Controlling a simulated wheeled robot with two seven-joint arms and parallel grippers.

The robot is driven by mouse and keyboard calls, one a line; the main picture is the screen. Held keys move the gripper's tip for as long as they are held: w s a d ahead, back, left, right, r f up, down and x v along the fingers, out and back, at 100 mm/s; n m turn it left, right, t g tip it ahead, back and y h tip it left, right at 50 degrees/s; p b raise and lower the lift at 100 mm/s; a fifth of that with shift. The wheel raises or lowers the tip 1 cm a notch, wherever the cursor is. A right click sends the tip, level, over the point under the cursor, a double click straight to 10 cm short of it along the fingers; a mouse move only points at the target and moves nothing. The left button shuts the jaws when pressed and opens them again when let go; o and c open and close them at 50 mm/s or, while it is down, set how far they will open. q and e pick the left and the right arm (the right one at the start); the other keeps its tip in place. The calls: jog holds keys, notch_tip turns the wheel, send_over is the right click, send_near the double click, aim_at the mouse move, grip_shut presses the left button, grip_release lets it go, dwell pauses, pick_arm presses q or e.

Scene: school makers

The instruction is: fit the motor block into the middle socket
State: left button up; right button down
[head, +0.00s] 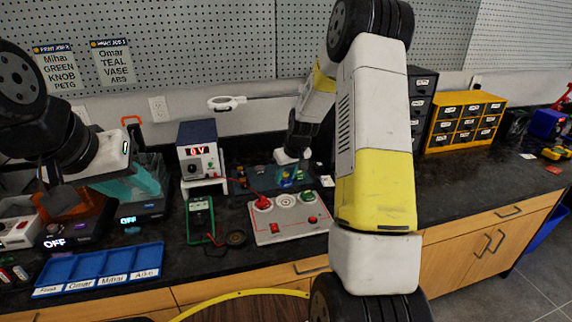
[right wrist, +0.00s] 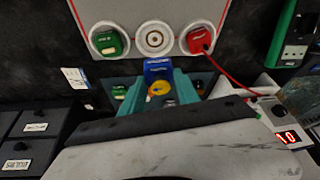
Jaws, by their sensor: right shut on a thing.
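The motor block, blue with a round yellow part, shows in the right wrist view (right wrist: 157,70) between the teal fingers of my right gripper (right wrist: 158,92). It is beside the middle socket (right wrist: 154,39), a pale ringed round on the grey board (head: 290,229). The socket is empty, and the block appears apart from it. In the head view my right gripper (head: 288,172) is behind the board, small and partly hidden. A green block (right wrist: 109,41) and a red block (right wrist: 197,40) occupy the outer sockets. My left gripper (head: 100,160) is at the left; its fingertips are unclear.
A dark tray (right wrist: 119,82) with small parts lies behind the board. A green meter (head: 200,218) and blue sorting tray (head: 100,270) lie further left.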

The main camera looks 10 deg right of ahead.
aim_at(287, 186)
jog(key=shift+s+a+f, duration=0.1)
jog(key=shift+s, duration=0.3)
jog(key=shift+s+f, duration=0.15)
jog(key=shift+f, duration=2.7)
jog(key=shift+f, duration=0.6)
jog(key=c, duration=1.2)
grip_release()
jog(key=shift+o, duration=0.2)
jog(key=v, duration=1.1)
